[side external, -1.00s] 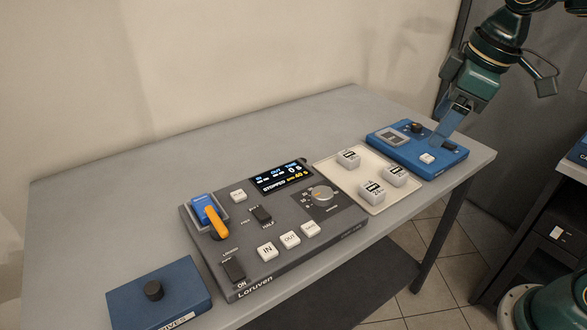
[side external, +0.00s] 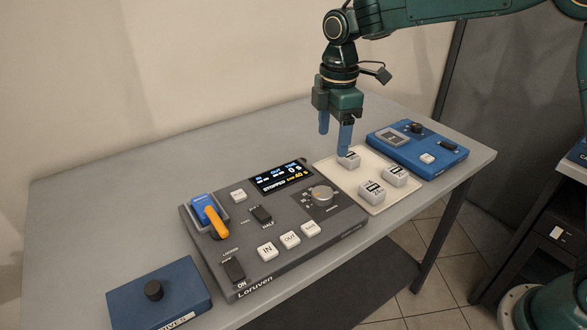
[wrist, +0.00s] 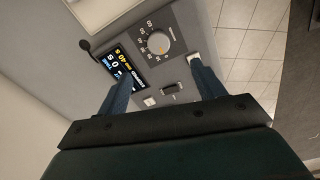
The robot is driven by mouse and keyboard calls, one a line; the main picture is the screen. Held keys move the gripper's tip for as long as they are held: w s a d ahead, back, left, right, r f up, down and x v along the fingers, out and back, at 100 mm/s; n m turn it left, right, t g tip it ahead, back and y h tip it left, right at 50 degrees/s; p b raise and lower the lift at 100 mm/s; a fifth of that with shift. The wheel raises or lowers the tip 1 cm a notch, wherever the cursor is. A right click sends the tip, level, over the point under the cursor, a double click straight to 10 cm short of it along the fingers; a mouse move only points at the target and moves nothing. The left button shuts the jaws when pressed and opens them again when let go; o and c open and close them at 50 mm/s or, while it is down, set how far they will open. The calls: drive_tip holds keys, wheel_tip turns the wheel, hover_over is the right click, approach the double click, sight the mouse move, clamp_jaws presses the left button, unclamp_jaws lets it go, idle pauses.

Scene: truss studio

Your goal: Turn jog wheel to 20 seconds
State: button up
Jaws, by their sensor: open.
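In the wrist view the jog wheel (wrist: 158,44) lies beyond and between my fingertips. The panel's display (side external: 282,178) reads STOPPED, TIME 0 S and a yellow figure that looks like 40 S. My gripper (side external: 334,137) is open and empty, pointing down above the table, behind and above the wheel. In the wrist view my gripper (wrist: 160,92) shows two blue fingers wide apart, touching nothing I can see.
A cream tray (side external: 380,208) with several white blocks stands right of the panel, close under my gripper. A blue box (side external: 436,152) with a knob is at the far right, another blue box (side external: 185,284) at the front left. The table's back left is clear.

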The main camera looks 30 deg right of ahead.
sight(323, 192)
drive_tip(key=shift+w+a+f+n, duration=0.3)
drive_tip(key=shift+w+f, duration=0.2)
drive_tip(key=shift+f, duration=0.1)
wheel_tip(323, 192, down, 14)
drive_tip(key=shift+r, duration=0.1)
idle(0.5)
drive_tip(key=c, duration=1)
